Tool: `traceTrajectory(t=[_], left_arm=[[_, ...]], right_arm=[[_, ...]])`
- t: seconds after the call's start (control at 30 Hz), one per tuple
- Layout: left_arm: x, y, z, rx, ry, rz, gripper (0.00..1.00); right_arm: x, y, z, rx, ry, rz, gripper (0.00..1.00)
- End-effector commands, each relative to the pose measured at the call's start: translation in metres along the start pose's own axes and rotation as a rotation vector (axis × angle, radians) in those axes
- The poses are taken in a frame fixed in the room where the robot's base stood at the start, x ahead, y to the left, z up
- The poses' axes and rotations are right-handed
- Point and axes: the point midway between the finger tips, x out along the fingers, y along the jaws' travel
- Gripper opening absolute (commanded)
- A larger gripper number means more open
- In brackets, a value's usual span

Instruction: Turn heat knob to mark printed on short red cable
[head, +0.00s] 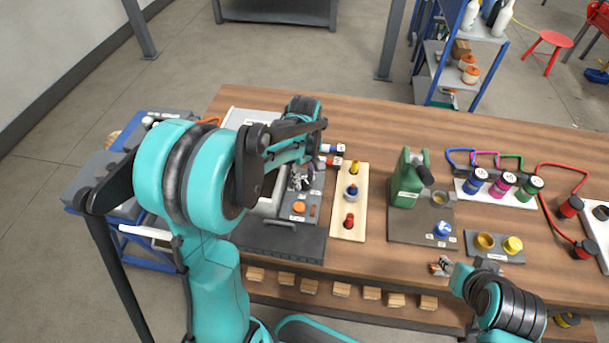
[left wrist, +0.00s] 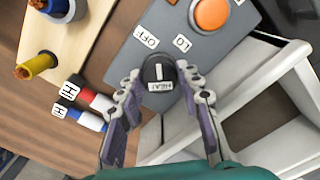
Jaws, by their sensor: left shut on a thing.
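The heat knob (left wrist: 158,76) is a round black knob with a white line and a "HEAT" label, on a grey panel (left wrist: 185,48). "OFF" and "LO" labels sit beside it. My left gripper (left wrist: 160,88) is shut on the knob, a finger on each side; in the head view the left gripper (head: 300,180) is over the panel, partly hidden by my arm. A short red piece (left wrist: 90,97), apparently the short red cable, lies left of the panel with a white tag that seems to read "HI". My right gripper (head: 441,267) is low near the table's front edge; its jaws are unclear.
A blue piece (left wrist: 88,119) with a white tag lies beside the red one. An orange button (left wrist: 211,14) stands on the panel.

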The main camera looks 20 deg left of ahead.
Motion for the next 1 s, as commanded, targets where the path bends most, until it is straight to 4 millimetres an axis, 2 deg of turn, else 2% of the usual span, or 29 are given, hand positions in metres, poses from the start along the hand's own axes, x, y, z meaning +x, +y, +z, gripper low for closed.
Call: traceTrajectory(t=[1.0], left_arm=[[0.0, 0.0, 0.0, 0.964, 0.0, 0.0, 0.06]], right_arm=[[-0.016, 0.0, -0.011, 0.0, 0.0, 0.0, 0.4]])
